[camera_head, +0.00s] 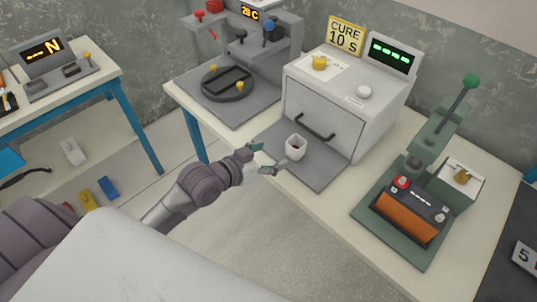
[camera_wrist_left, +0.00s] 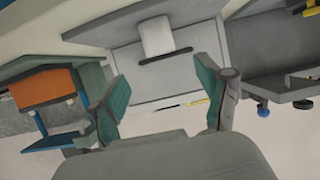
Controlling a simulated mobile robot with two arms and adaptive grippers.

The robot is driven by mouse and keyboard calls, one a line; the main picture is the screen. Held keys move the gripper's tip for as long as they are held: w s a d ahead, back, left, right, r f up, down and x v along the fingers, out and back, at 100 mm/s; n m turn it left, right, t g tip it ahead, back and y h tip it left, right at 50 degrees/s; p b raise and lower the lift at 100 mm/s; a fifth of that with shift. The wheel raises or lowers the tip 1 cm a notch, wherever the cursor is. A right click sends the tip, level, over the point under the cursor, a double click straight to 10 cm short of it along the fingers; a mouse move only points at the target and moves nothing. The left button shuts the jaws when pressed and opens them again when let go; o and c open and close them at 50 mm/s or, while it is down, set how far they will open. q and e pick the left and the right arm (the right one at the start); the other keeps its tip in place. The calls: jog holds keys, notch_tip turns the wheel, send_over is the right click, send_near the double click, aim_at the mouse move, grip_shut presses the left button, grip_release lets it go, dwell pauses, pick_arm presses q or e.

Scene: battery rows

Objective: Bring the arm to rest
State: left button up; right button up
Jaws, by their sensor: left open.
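My left gripper (camera_head: 266,160) reaches in from the left in the head view, over the front edge of the middle table. Its jaws are open and nothing is between them. In the left wrist view its two teal-padded fingers (camera_wrist_left: 168,105) stand wide apart. The cup looks apart from the fingers. My right gripper is not in view.
The white oven (camera_head: 330,112) with a dark handle stands behind the cup. A green lever press (camera_head: 415,215) with an orange and black battery (camera_head: 408,217) is to the right. A grey turntable station (camera_head: 228,83) is to the left. The floor (camera_head: 255,235) before the table is clear.

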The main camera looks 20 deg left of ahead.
pick_arm(q)
jog(key=shift+f, duration=0.1)
jog(key=s+f+n+g+y, duration=0.15)
jog(key=s+f+g, duration=0.3)
jog(key=s, duration=0.75)
jog(key=s+f+n+g+y, duration=0.1)
jog(key=s+f+g+y, duration=0.3)
jog(key=s, duration=0.7)
notch_tip(320, 180, down, 26)
jog(key=s+g+h, duration=0.1)
jog(key=g, duration=0.1)
jog(key=s+a+f+g, duration=0.1)
jog(key=s+a+f, duration=0.1)
jog(key=s+f, duration=1.3)
jog(key=shift+s+a+f+m, duration=0.25)
jog(key=shift+s+m, duration=0.2)
jog(key=shift+s, duration=0.25)
